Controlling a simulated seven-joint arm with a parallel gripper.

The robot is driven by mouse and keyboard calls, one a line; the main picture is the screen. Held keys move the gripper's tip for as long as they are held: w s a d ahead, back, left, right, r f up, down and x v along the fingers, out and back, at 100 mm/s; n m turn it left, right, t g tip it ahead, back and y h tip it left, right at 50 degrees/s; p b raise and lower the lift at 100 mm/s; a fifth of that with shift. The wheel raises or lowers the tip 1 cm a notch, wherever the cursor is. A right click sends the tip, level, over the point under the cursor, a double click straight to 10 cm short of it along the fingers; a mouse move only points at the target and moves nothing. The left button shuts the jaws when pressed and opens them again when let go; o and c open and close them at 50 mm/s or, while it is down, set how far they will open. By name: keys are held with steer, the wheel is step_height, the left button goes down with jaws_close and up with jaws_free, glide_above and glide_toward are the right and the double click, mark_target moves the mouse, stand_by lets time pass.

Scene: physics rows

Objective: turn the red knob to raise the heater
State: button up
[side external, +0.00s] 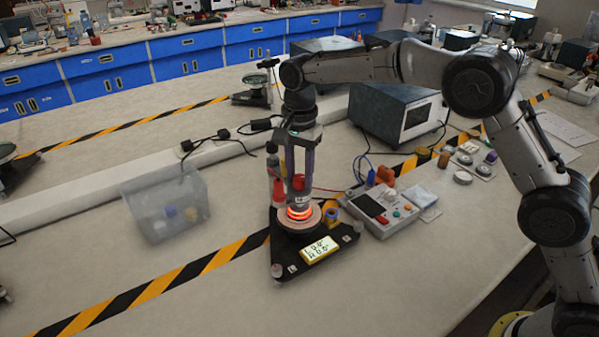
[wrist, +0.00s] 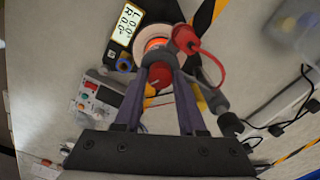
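The red knob (side external: 298,182) sits above the glowing orange heater ring (side external: 299,213) on a black three-cornered base (side external: 290,262). In the wrist view the red knob (wrist: 160,76) lies between my two fingers, with the heater's orange glow (wrist: 156,43) just beyond. My gripper (side external: 299,188) points straight down, one finger on each side of the knob; it also shows in the wrist view (wrist: 160,68). The fingers are apart and close to the knob's sides; contact is unclear. A yellow-framed display (side external: 320,249) on the base shows an L and an R line, seemingly zeros.
A control box (side external: 383,207) with cables is at the right. A translucent bin (side external: 165,205) stands left. A striped tape line (side external: 150,287) crosses the bench; the front bench is clear.

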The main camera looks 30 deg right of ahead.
jaws_close()
steer(key=shift+n, duration=0.4)
steer(key=n, duration=0.4)
steer(key=shift+r+n, duration=0.1)
steer(key=shift+n, duration=0.2)
steer(key=n, duration=1.8)
steer(key=shift+a, duration=0.1)
steer(key=shift+n, duration=0.3)
